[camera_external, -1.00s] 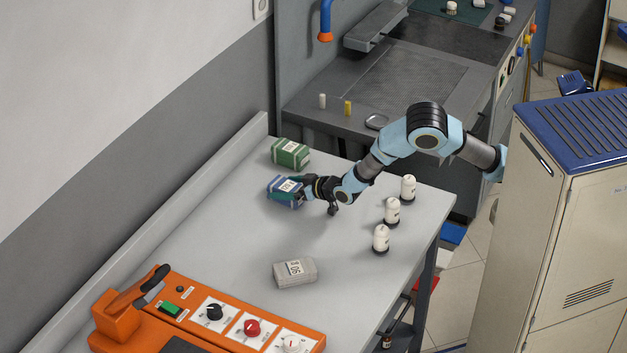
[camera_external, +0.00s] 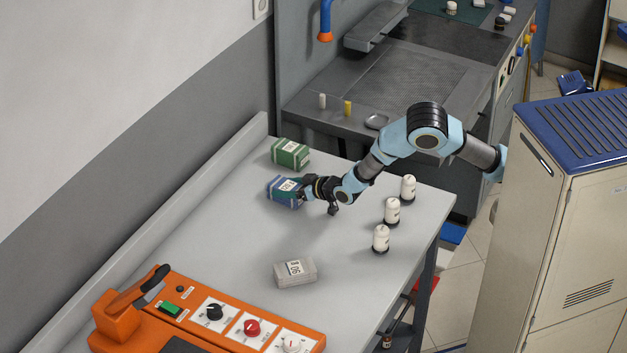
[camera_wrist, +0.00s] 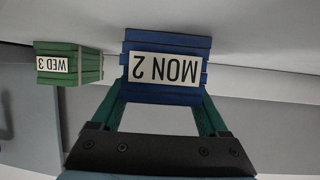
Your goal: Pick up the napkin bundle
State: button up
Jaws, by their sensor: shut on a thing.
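A blue napkin bundle (camera_external: 283,191) with a white label sits at the back left of the grey table, and I cannot see a clear gap under it. My gripper (camera_external: 298,191) reaches it from the right and is shut on it. In the wrist view the blue bundle (camera_wrist: 165,93) lies between the two green fingers of my gripper (camera_wrist: 163,103), its label reading "MON 2" upside down. A green bundle (camera_external: 290,152) stands just behind it; its label reads "WED 3" in the wrist view (camera_wrist: 88,66). A grey bundle (camera_external: 295,273) lies nearer the front.
Three white bottles with dark bases (camera_external: 392,211) stand in a row along the right side of the table (camera_external: 225,240). An orange control panel (camera_external: 205,320) fills the front left. A raised edge runs along the wall. The middle of the table is clear.

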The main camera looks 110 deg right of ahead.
aim_at(287, 185)
notch_tip(287, 185, up, 10)
jog(key=shift+f+b, duration=0.1)
jog(key=shift+b, duration=0.7)
jog(key=w+a+r+n+t+y, duration=0.5)
jog(key=a+n+y, duration=0.2)
jog(key=n+y, duration=0.3)
jog(key=s+a+f+n+g+y+b, duration=0.1)
jog(key=s+a+f+n+g+y, duration=0.35)
jog(key=s+a+n+y, duration=0.6)
jog(key=shift+m+t+h, duration=0.25)
jog(key=shift+m+h, duration=0.1)
jog(key=shift+m, duration=0.4)
jog(key=f, duration=0.1)
jog(key=s+f, duration=0.1)
jog(key=f, duration=0.1)
jog(key=a+f, duration=0.1)
jog(key=f, duration=0.1)
jog(key=shift+s+f, duration=0.25)
jog(key=shift+s, duration=0.1)
jog(key=shift+f+p, duration=0.35)
jog(key=shift+f, duration=1.95)
